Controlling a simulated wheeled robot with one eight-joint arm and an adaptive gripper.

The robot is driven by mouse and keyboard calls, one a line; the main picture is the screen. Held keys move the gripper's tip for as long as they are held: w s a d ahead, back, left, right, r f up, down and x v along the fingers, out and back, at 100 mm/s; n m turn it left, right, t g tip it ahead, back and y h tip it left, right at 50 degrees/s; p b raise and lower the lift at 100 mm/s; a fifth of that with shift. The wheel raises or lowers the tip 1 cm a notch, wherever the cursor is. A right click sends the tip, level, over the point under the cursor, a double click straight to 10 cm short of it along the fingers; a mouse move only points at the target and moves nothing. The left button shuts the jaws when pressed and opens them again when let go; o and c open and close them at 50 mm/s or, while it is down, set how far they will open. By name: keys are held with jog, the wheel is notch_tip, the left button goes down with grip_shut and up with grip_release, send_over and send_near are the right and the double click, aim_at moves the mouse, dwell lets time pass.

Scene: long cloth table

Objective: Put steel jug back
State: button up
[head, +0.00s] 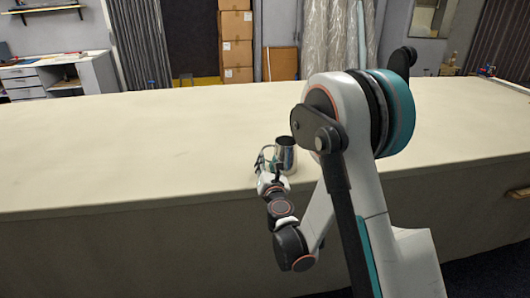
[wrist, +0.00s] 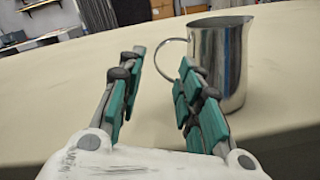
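The steel jug (head: 286,154) stands upright on the long cloth table, near its front edge. In the wrist view the jug (wrist: 226,62) is at the right, with its thin handle (wrist: 166,60) pointing left. My gripper (head: 265,160) is just left of the jug in the head view. In the wrist view my gripper (wrist: 160,70) has its fingers apart, with teal pads. The right finger overlaps the lower part of the handle and jug in the picture. The handle's loop shows between the fingertips, and I cannot tell whether a finger touches it.
The cloth table (head: 130,145) is otherwise clear around the jug, with wide free room to the left and behind. Cardboard boxes (head: 236,45) stand stacked beyond the table. A white desk (head: 62,75) is at the far left.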

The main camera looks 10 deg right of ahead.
jog(key=s+d+r+m+g+h+b, duration=0.1)
jog(key=s+d+r+m+g+h, duration=0.15)
jog(key=s+d+r+m, duration=0.45)
jog(key=s+d+r+m+g+h+b, duration=0.1)
jog(key=s+d+r+m+g+h, duration=0.2)
jog(key=s+m, duration=0.65)
jog(key=s+a+f+m+g+y, duration=0.2)
jog(key=s+m, duration=0.5)
jog(key=s, duration=0.4)
jog(key=s+a+f+m+g+y, duration=0.2)
jog(key=s+m, duration=0.5)
jog(key=s, duration=0.4)
jog(key=shift+s+a+f+g+y, duration=0.15)
jog(key=shift+s+a+g+y, duration=0.15)
jog(key=shift+g+y, duration=0.6)
jog(key=shift+t, duration=0.25)
